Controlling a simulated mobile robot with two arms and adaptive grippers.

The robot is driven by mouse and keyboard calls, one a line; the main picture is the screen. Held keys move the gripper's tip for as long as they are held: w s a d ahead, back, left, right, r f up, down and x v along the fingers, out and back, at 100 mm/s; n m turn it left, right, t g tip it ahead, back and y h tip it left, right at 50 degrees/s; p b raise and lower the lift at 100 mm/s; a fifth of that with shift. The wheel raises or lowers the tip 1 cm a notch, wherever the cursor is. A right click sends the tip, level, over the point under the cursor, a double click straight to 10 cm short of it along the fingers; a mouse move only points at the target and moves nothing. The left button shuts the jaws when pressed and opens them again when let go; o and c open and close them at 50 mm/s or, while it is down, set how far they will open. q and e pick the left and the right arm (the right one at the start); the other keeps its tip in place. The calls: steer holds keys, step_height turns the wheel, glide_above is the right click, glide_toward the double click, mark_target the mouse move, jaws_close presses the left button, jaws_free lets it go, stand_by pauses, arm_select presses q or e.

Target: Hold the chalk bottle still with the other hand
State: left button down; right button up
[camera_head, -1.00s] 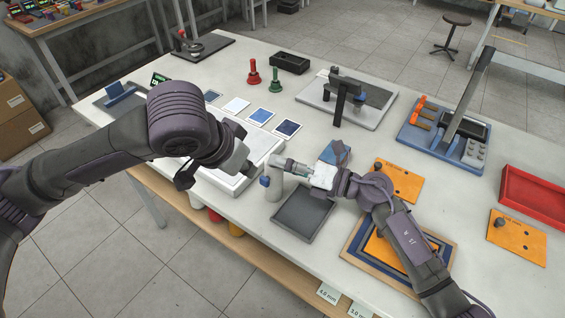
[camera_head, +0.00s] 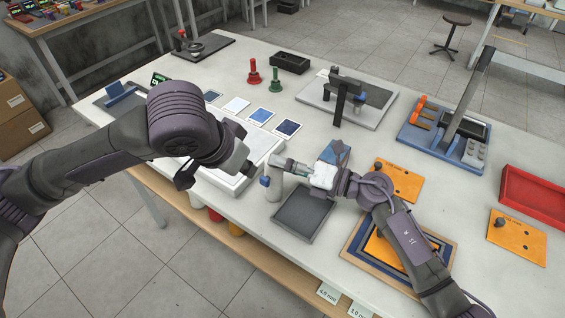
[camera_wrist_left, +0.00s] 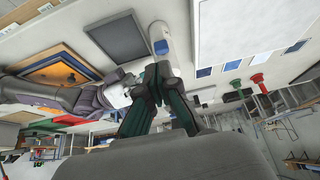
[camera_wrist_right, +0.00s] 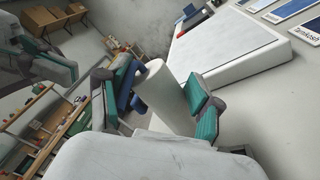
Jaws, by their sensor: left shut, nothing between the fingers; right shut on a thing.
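The chalk bottle (camera_head: 274,184) is a white cylinder with a blue part on its side, standing near the table's front edge. It also shows in the left wrist view (camera_wrist_left: 159,36). My right gripper (camera_head: 277,163) is shut on its upper part; the right wrist view shows the white bottle (camera_wrist_right: 163,92) between the teal fingers. My left gripper (camera_head: 248,168) is shut and empty, just left of the bottle and apart from it. In the left wrist view its fingertips (camera_wrist_left: 163,78) are close together, with the bottle beyond them.
A white board (camera_head: 262,146) lies behind and left of the bottle. A dark grey tray (camera_head: 306,211) lies right of it. A blue pad (camera_head: 335,151), orange plates (camera_head: 401,181) and a framed stack (camera_head: 362,242) lie further right. Red (camera_head: 254,72) and green (camera_head: 276,81) stamps stand at the back.

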mark_target(265, 181)
arm_select(q)
steer(key=s+d+f+n+h, duration=0.2)
steer(key=d+f+n+h, duration=0.1)
steer(key=d+h, duration=0.95)
steer(key=s+a+f+n+t+y, duration=0.2)
steer(key=a+n+t+y, duration=0.5)
steer(key=n, duration=0.4)
steer(key=s+a+f+n+t+y, duration=0.2)
steer(key=a+f+n+t+y, duration=0.2)
steer(key=a+n+t+y, duration=0.3)
steer(key=a+n+t, duration=0.3)
steer(key=n+t, duration=0.1)
steer(key=t, duration=0.1)
steer(key=shift+s+a+f+y, duration=0.15)
steer(key=shift+s+f+y, duration=0.1)
steer(key=shift+s+y, duration=0.1)
steer(key=shift+w, duration=0.15)
steer(key=shift+w+d+f, duration=0.1)
steer(key=shift+w+d, duration=0.8)
steer(key=shift+w, duration=0.25)
steer(key=shift+w+d+f, duration=0.1)
steer(key=shift+w+d, duration=0.75)
steer(key=shift+w, duration=0.3)
steer(key=shift+w+d+f, duration=0.1)
steer(key=shift+w+d, duration=0.8)
steer(key=shift+w, duration=0.25)
